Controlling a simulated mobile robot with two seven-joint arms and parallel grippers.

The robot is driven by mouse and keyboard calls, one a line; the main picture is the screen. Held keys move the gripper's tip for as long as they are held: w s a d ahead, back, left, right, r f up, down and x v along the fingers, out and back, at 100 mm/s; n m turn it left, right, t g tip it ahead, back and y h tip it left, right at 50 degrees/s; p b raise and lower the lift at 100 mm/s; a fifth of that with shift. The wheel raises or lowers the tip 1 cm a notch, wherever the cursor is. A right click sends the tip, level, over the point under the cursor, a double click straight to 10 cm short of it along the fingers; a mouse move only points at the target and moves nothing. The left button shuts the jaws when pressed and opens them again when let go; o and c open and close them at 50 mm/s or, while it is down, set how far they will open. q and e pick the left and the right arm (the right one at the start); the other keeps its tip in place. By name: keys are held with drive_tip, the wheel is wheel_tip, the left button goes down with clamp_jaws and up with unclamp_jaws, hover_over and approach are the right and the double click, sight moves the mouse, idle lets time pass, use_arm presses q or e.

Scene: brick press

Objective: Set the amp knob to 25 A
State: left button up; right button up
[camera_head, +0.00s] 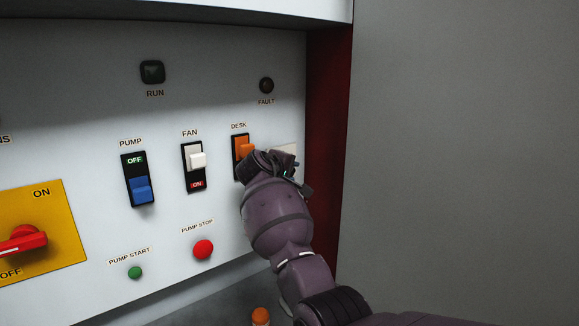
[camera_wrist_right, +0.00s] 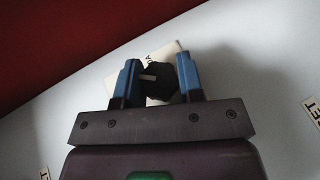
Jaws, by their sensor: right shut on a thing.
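The amp knob (camera_wrist_right: 154,80) shows in the right wrist view as a black knob with a pale pointer mark, on a cream plate (camera_wrist_right: 114,86). My right gripper (camera_wrist_right: 158,84) has its two blue fingers on either side of the knob and is shut on it. In the head view my right gripper (camera_head: 274,161) is at the panel, right of the DESK switch, and covers the knob; only part of the cream plate (camera_head: 291,149) shows beside it. The scale numbers are hidden, so the setting cannot be read. My left gripper is not in view.
The orange DESK switch (camera_head: 241,148) is close to the left of my right gripper. The FAN switch (camera_head: 195,161), PUMP switch (camera_head: 140,188), red PUMP STOP button (camera_head: 203,249) and red rotary handle (camera_head: 24,240) are farther left. A dark red frame edge (camera_head: 326,120) bounds the panel on the right.

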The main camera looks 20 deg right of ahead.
drive_tip(key=shift+f, duration=0.15)
drive_tip(key=o, duration=0.9)
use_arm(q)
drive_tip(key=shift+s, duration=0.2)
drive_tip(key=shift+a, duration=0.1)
